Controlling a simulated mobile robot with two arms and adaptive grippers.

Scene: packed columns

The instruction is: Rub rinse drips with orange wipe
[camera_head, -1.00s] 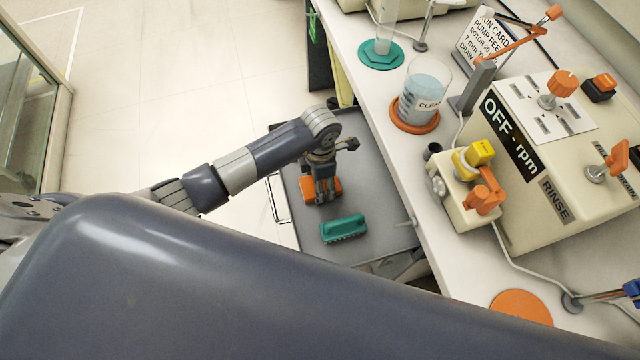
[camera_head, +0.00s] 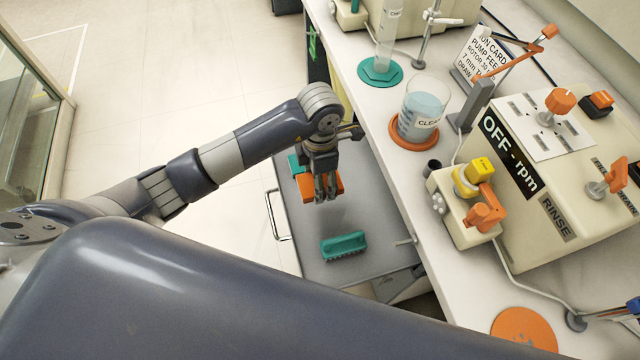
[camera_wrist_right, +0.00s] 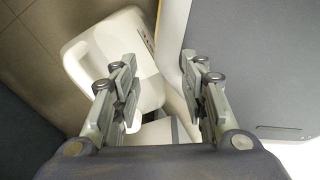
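The orange wipe (camera_head: 304,187) is a blocky orange piece that shows on both sides of my left gripper (camera_head: 326,194). The gripper's fingers point down, close together, and it appears shut on the wipe, above the grey tray (camera_head: 362,268). The fingers hide the middle of the wipe. An orange disc (camera_head: 520,327) lies on the white bench at the lower right. Faint paler marks show on it; I cannot tell whether they are drips. My right gripper (camera_wrist_right: 160,95) is open and empty in the right wrist view and does not show in the head view.
A teal brush (camera_head: 344,245) lies on the tray, and another teal piece (camera_head: 295,163) shows behind the left gripper. On the bench stand a beaker (camera_head: 424,104), a pump (camera_head: 465,206) and a control box (camera_head: 570,215). A cable runs near the disc.

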